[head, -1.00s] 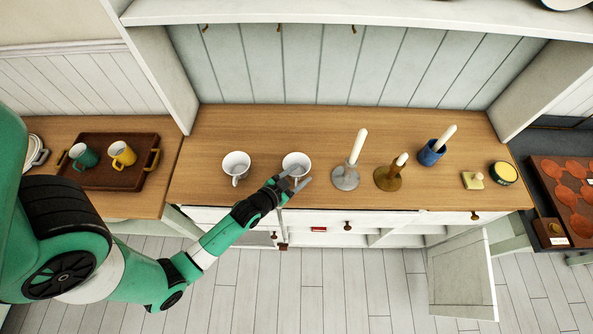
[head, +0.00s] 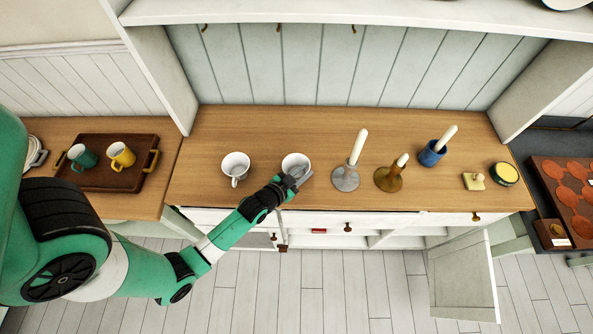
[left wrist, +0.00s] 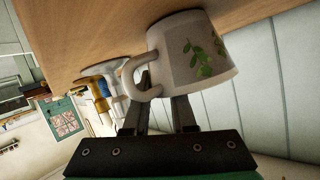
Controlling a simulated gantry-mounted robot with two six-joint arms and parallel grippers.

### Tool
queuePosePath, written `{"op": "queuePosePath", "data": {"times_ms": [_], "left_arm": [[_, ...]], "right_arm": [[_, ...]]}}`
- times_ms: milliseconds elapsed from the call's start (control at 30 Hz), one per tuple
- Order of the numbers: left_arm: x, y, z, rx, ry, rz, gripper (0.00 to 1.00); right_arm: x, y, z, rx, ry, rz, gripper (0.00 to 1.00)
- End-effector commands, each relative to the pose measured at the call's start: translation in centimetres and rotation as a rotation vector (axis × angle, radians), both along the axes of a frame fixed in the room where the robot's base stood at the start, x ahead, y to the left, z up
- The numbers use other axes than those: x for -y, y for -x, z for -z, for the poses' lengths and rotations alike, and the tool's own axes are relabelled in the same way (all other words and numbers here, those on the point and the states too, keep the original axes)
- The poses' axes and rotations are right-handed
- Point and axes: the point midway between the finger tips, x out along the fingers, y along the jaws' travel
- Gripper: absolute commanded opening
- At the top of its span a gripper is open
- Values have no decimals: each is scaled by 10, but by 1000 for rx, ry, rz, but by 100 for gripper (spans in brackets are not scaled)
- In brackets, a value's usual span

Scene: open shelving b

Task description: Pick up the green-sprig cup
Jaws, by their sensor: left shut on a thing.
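The green-sprig cup (left wrist: 198,55) is white with green leaves, and its handle points toward the left in the left wrist view. In the head view this cup (head: 294,161) stands on the wooden counter (head: 260,125), its near side partly hidden by my gripper. My left gripper (head: 298,178) is at the cup's near right side. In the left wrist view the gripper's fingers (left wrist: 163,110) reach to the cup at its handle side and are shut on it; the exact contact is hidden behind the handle. My right gripper is not in view.
Another white cup (head: 236,166) stands to the left. A grey candlestick (head: 345,179) is close on the right, with a brass one (head: 388,180) and a blue holder (head: 430,155) beyond. A tray (head: 108,180) with two mugs is at far left. The counter behind the cups is clear.

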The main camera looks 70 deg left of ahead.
Motion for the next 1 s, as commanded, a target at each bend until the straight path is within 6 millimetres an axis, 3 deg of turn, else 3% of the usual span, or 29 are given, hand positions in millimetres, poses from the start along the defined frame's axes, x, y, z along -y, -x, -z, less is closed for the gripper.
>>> {"op": "queuePosePath", "data": {"times_ms": [267, 500, 733, 1000], "left_arm": [[0, 0, -2, -1, 2, 0, 0], [0, 0, -37, 2, -1, 0, 0], [53, 3, -93, 3, -2, 12, 0], [116, 9, -118, 2, 0, 10, 0]], "right_arm": [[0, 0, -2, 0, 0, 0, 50], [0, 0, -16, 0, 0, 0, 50], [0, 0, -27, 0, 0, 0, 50], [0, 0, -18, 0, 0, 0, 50]]}}
